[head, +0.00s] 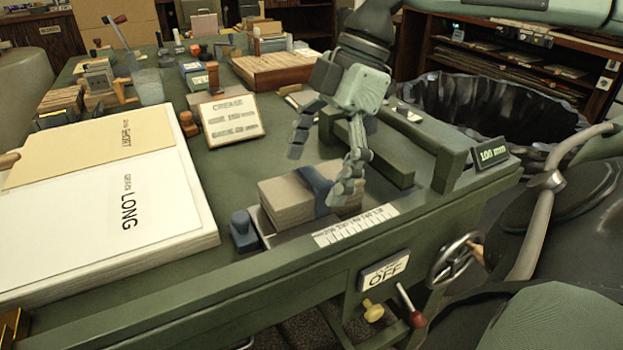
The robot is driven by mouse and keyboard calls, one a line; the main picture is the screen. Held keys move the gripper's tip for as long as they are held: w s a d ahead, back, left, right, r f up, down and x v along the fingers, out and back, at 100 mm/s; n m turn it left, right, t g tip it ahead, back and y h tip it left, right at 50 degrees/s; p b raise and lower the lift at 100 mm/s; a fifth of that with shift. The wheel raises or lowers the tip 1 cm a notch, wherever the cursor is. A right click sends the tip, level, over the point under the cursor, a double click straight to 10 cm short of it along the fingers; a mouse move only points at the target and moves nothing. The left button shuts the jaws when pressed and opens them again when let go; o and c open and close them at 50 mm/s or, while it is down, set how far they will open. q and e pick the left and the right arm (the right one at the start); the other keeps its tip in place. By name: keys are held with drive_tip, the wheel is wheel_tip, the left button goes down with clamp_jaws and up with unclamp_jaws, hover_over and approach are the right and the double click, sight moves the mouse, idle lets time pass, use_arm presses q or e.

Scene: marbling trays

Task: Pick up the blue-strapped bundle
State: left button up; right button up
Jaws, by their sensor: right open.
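The blue-strapped bundle (285,203) is a grey-beige block of stacked sheets near the front edge of the green bench, with a dark blue strap (318,187) around its middle. My right gripper (320,174) is open above the bundle, pointing down. One fingertip is above and behind the bundle. The other overlaps the bundle's right part in the picture, just right of the strap, and hides some of it; I cannot tell whether it touches. My left gripper is not in view.
A white ruler strip (356,226) lies in front of the bundle, and a blue stamp (243,232) stands at its left. A green frame (448,165) stands close on the right. A big paper stack (150,235) fills the left. A "CREASE" sign (232,118) stands behind.

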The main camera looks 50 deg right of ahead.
drive_tip(key=shift+f, duration=0.1)
drive_tip(key=c, duration=1.5)
drive_tip(key=shift+c, duration=0.2)
